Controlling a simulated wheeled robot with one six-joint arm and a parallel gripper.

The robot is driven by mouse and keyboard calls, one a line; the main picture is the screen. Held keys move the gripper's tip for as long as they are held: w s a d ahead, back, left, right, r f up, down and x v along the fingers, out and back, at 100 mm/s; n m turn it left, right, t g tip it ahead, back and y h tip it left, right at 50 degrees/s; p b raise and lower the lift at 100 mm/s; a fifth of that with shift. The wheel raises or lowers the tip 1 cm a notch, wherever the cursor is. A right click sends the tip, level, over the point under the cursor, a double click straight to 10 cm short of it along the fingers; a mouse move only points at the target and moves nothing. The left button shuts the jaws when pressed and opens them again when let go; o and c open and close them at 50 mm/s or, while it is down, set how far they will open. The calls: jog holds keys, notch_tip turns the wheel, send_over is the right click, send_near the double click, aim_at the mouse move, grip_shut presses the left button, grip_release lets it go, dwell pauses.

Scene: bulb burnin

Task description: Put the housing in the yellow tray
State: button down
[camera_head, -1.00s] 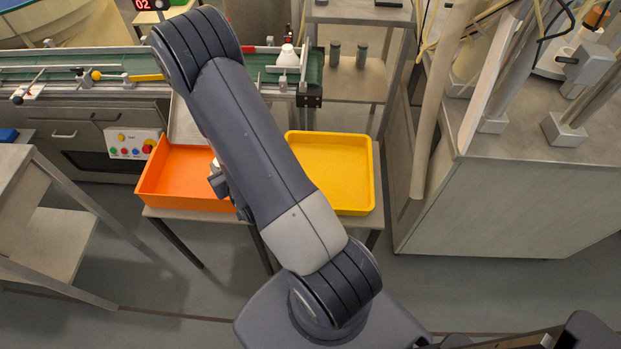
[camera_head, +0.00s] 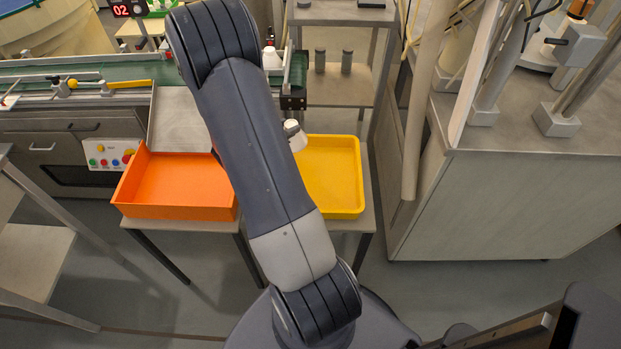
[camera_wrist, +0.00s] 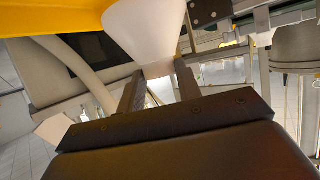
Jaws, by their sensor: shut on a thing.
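My gripper (camera_wrist: 160,85) is shut on a white, cone-shaped housing (camera_wrist: 145,30) in the wrist view. The housing flares out beyond the fingertips, close to a yellow surface along the top edge of that view. In the head view my arm hides the gripper. A white rounded shape (camera_head: 295,138) shows beside my arm over the left part of the yellow tray (camera_head: 347,212); it looks like the held housing, partly hidden. The visible part of the yellow tray's floor is empty. I cannot tell whether the housing touches the tray.
An orange tray (camera_head: 175,212) stands left of the yellow one, with a grey sloped plate (camera_head: 178,125) behind it. Another white piece (camera_head: 271,58) is at the end of the green conveyor (camera_head: 130,72). A grey cabinet (camera_head: 480,205) stands to the right.

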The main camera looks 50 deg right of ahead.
notch_tip(320, 180, down, 10)
jog(key=shift+s+r+b, duration=0.1)
jog(key=shift+b, duration=0.5)
jog(key=c, duration=1)
grip_release()
jog(key=shift+f, duration=0.2)
jog(key=shift+r, duration=0.2)
jog(key=shift+a+r, duration=0.1)
jog(key=shift+a, duration=0.15)
jog(key=v, duration=1.1)
jog(key=shift+a, duration=0.2)
